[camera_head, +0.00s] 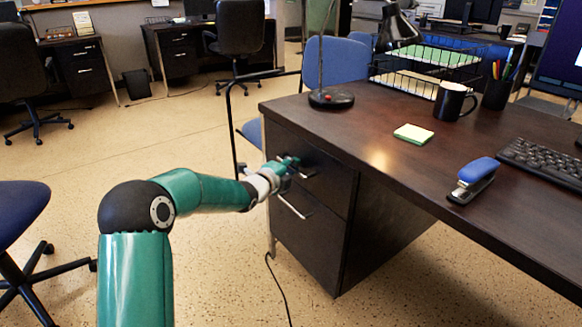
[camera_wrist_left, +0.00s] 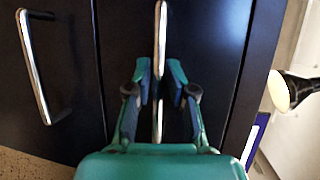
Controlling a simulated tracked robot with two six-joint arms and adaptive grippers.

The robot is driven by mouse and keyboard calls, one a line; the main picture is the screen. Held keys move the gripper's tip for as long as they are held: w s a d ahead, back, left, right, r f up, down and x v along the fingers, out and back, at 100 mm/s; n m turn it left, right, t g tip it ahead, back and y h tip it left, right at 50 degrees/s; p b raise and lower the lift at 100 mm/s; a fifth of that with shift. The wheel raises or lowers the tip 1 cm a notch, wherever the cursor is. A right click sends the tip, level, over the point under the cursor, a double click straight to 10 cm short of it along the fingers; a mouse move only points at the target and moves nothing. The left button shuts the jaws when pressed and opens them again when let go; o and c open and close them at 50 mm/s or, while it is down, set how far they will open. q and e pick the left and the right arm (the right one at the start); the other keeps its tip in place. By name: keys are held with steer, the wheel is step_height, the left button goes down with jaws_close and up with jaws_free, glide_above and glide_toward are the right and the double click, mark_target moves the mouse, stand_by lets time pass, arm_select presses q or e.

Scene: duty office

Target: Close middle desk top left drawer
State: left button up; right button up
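The top drawer (camera_head: 335,187) of the dark wood desk (camera_head: 380,120) faces my left arm. Its front looks about flush with the desk; a small gap is hard to judge. Its metal handle (camera_wrist_left: 160,35) runs upright through the middle of the left wrist view. My left gripper (camera_head: 286,172) is at this handle. In the wrist view the gripper's fingers (camera_wrist_left: 160,80) are apart, one on each side of the handle, with visible space between. The lower drawer (camera_head: 305,240) looks shut, and its handle (camera_wrist_left: 35,65) shows at the left. My right gripper is out of view.
On the desk are a lamp base (camera_head: 331,98), sticky notes (camera_head: 413,133), a black mug (camera_head: 454,101), a stapler (camera_head: 473,180) and a keyboard (camera_head: 545,163). A blue chair (camera_head: 337,60) stands behind it. A cable (camera_head: 279,285) lies on the floor before the drawers.

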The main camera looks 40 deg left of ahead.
arm_select(q)
steer(key=shift+d+f, duration=0.1)
steer(key=s+r, duration=0.2)
steer(key=s, duration=0.9)
steer(key=shift+s+d, duration=0.4)
steer(key=shift+d, duration=0.05)
steer(key=shift+r, duration=0.1)
